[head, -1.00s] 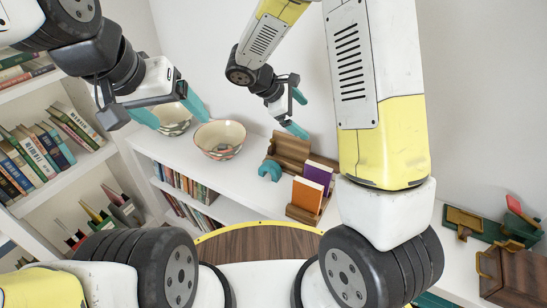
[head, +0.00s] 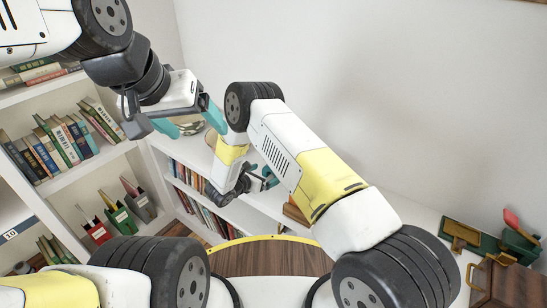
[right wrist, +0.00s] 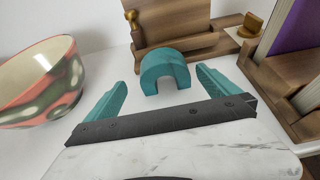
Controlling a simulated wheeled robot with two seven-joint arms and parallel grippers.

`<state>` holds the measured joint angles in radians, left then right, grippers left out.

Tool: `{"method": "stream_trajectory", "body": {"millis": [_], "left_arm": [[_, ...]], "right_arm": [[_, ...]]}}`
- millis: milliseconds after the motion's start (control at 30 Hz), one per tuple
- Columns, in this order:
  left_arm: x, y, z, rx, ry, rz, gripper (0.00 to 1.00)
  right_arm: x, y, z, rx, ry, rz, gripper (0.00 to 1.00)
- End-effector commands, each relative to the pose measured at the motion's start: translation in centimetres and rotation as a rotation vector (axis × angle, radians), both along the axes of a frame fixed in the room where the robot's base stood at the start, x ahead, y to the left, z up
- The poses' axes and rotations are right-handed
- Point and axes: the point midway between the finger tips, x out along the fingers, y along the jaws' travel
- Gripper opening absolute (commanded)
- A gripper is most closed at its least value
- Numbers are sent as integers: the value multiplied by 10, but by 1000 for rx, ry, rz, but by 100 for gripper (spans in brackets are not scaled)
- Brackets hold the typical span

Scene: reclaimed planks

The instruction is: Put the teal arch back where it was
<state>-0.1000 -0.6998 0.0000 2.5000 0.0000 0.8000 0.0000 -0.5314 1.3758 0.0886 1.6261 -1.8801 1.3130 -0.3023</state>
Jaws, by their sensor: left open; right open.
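The teal arch (right wrist: 165,70) stands upright on the white shelf top (right wrist: 110,58) in the right wrist view, legs down, in front of a wooden stand (right wrist: 185,38). My right gripper (right wrist: 160,80) is open, with one teal finger left of the arch and one right. The fingers appear nearer the camera than the arch, and nothing is held. In the head view my right gripper (head: 262,178) is low over the shelf, and my arm covers most of that area; I cannot make out the arch there. My left gripper (head: 190,122) is open and empty near the bowls.
A patterned bowl (right wrist: 40,85) stands close left of the right gripper. A wooden bookend (right wrist: 285,110) with a purple book (right wrist: 294,42) stands close right. Bookshelves (head: 70,195) fill the left side. A green box (head: 515,243) with brass items lies far right.

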Motion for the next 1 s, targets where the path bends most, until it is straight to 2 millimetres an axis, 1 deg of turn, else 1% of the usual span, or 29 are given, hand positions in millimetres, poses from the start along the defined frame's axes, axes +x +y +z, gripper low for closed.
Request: {"method": "stream_trajectory", "body": {"millis": [200, 300, 467, 667, 767, 800, 867, 1000], "left_arm": [[0, 0, 0, 0, 0, 0, 80], [0, 0, 0, 0, 0, 0, 80], [0, 0, 0, 0, 0, 0, 80], [0, 0, 0, 0, 0, 0, 80], [0, 0, 0, 0, 0, 0, 80], [0, 0, 0, 0, 0, 0, 80], [0, 0, 0, 0, 0, 0, 80], [0, 0, 0, 0, 0, 0, 80]], "right_arm": [[19, -23, -12, 0, 1, -6, 100], [29, -30, -18, 1, 1, -4, 100], [38, -36, -21, 1, 0, -3, 100], [38, -35, -21, 1, 0, -1, 100], [38, -35, -21, 1, 1, -2, 82], [38, -35, -21, 1, 1, -2, 74], [38, -35, -21, 1, 1, -2, 63], [38, -35, -21, 1, 1, -2, 35]]}}
